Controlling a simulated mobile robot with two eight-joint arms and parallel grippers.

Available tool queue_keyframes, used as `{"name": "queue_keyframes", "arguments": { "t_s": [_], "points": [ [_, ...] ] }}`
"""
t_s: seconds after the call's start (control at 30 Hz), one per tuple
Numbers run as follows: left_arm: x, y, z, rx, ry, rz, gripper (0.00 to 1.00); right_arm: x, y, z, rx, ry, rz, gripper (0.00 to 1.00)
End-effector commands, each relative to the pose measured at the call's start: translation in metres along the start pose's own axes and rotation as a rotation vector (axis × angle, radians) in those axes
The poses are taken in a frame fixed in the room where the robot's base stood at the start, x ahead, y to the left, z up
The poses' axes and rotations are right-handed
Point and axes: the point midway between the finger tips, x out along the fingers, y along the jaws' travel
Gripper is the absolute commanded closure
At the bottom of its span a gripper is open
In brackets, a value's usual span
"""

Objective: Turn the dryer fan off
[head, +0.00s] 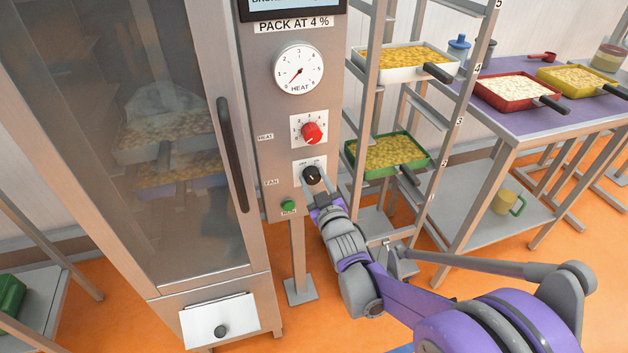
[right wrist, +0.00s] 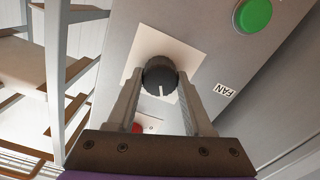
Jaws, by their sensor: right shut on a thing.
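The fan knob (head: 312,175) is a black dial on a white plate, low on the dryer's control panel (head: 272,120). A FAN label stands left of it in the head view. My right gripper (head: 322,192) reaches up to it from below. In the right wrist view, the fan knob (right wrist: 160,76) sits between the two fingers of my right gripper (right wrist: 160,95), which is shut on it. A pale mark shows on the knob's face in that view. My left gripper is not in view.
A red heat knob (head: 312,133) and a heat gauge (head: 298,68) are above, a green button (head: 289,205) below left. The dryer's glass door (head: 170,150) is at left. A rack with trays (head: 388,150) stands close at right, beside a purple-topped table (head: 500,125).

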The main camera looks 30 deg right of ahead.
Motion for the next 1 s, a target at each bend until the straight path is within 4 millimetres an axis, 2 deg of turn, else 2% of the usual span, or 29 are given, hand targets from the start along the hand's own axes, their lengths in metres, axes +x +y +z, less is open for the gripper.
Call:
{"name": "queue_keyframes", "arguments": {
  "t_s": [0.47, 0.5, 0.63, 1.0],
  "points": [
    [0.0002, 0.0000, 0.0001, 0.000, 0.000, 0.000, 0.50, -0.0003, -0.0002, 0.0003, -0.016, -0.001, 0.000, 1.00],
    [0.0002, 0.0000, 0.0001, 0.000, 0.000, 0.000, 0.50, -0.0003, -0.0002, 0.0003, -0.016, -0.001, 0.000, 0.43],
    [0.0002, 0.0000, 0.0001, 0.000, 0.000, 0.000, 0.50, -0.0003, -0.0001, 0.0002, -0.015, -0.001, 0.000, 0.20],
    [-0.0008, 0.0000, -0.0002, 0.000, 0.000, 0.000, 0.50, -0.0047, 0.0001, -0.0003, -0.014, 0.000, 0.000, 0.19]
  ]
}}
